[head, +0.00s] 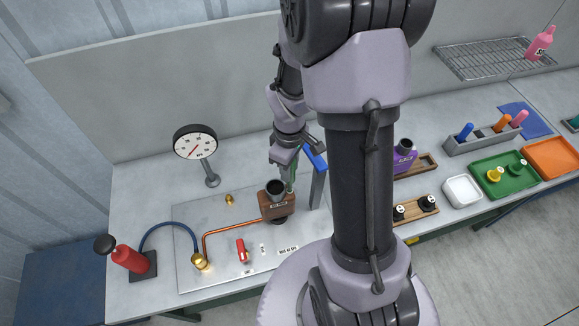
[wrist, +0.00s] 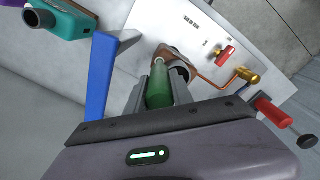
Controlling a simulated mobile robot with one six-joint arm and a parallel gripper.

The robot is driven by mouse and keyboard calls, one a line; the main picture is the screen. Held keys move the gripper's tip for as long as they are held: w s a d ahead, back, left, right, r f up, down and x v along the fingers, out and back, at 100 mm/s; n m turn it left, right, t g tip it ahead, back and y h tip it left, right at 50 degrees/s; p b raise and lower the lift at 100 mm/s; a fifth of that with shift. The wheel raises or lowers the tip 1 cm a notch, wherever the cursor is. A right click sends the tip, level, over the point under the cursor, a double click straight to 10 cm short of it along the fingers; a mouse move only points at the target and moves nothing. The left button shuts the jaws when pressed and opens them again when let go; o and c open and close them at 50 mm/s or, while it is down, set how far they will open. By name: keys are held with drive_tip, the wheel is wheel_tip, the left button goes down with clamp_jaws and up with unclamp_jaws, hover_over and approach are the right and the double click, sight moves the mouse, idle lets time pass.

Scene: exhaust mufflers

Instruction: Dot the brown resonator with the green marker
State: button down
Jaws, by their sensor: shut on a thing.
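The brown resonator (head: 274,208) is a brown box with a dark round pipe mouth on top. It stands on the metal test plate (head: 210,270), joined to a copper pipe. In the wrist view the brown resonator (wrist: 168,52) is partly hidden behind the marker and my fingers. My gripper (head: 291,176) is shut on the green marker (wrist: 159,88). The marker's pale tip points at the resonator, at or very near its surface; I cannot tell if they touch. In the head view the green marker (head: 294,176) is just above the resonator's right side.
A blue upright post (head: 318,178) stands close to the right of the gripper. A gauge (head: 196,143) stands behind the plate, a red pump (head: 128,258) to the left. A grey marker holder (head: 485,137), green tray (head: 504,174) and white bowl (head: 461,190) are at right.

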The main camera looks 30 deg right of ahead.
wheel_tip(320, 180, up, 6)
drive_tip(key=p, duration=0.4)
drive_tip(key=shift+r, duration=0.2)
drive_tip(key=shift+f, duration=0.1)
